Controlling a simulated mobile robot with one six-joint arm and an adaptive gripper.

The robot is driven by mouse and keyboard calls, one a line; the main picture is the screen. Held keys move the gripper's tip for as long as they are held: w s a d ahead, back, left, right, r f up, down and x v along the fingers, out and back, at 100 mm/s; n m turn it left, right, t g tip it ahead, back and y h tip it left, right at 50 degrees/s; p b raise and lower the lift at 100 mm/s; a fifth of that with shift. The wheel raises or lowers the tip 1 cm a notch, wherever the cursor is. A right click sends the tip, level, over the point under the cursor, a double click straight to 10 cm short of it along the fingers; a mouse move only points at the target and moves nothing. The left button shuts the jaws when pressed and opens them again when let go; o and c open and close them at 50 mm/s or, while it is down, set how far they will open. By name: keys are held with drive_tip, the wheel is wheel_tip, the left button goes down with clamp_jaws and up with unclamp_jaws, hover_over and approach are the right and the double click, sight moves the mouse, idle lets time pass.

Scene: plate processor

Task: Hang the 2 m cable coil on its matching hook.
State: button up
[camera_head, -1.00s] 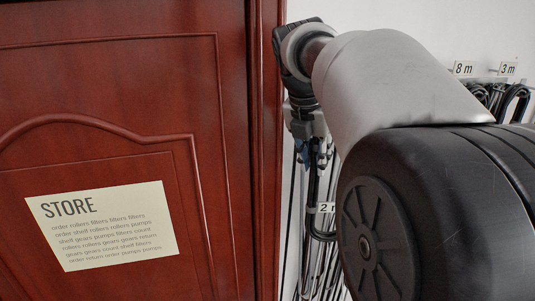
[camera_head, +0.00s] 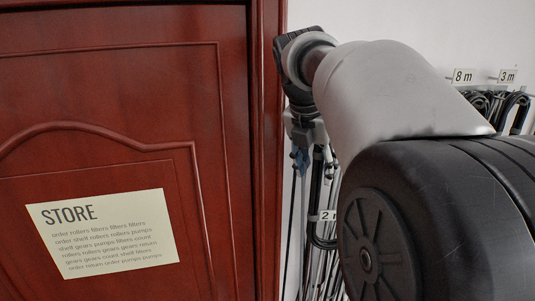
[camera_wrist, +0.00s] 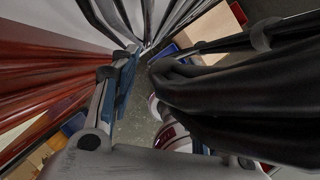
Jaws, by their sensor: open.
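A black cable with a white tag reading "2 m" (camera_head: 326,216) hangs just below my gripper (camera_head: 308,160) in the head view, beside the door frame. My arm hides its right side. In the wrist view my gripper (camera_wrist: 145,62) is open, with blue pads on its fingers. A thick black cable bundle (camera_wrist: 220,85) fills the right side very close to the camera, and covers much of the right finger. I cannot tell whether it bears on that finger. I cannot make out a hook for 2 m.
Labels "8 m" (camera_head: 463,76) and "3 m" (camera_head: 508,76) mark the wall at the right, with black cable coils (camera_head: 498,103) hanging beneath. A red wooden door (camera_head: 120,110) with a STORE sign (camera_head: 100,234) fills the left. Several thin cables hang near the tagged one.

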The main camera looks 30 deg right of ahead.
drive_tip(key=v, duration=1.2)
drive_tip(key=s+a+f+m+t+y+b, duration=0.1)
drive_tip(key=s+a+f+m+b, duration=0.4)
drive_tip(key=f, duration=1.4)
drive_tip(key=s+a+f+m+t+y+b, duration=0.1)
drive_tip(key=s+a+f+m+b, duration=0.5)
drive_tip(key=f+m+b, duration=0.4)
drive_tip(key=s+a+f+m+y+b, duration=0.2)
drive_tip(key=s+a+f+m+b, duration=0.4)
drive_tip(key=f+b, duration=0.8)
wheel_tip(320, 180, down, 14)
drive_tip(key=a+m, duration=0.1)
drive_tip(key=m, duration=0.1)
drive_tip(key=shift+a+m+t+b, duration=0.25)
drive_tip(key=shift+m+t+b, duration=0.05)
drive_tip(key=shift+t+b, duration=0.1)
drive_tip(key=shift+r, duration=0.1)
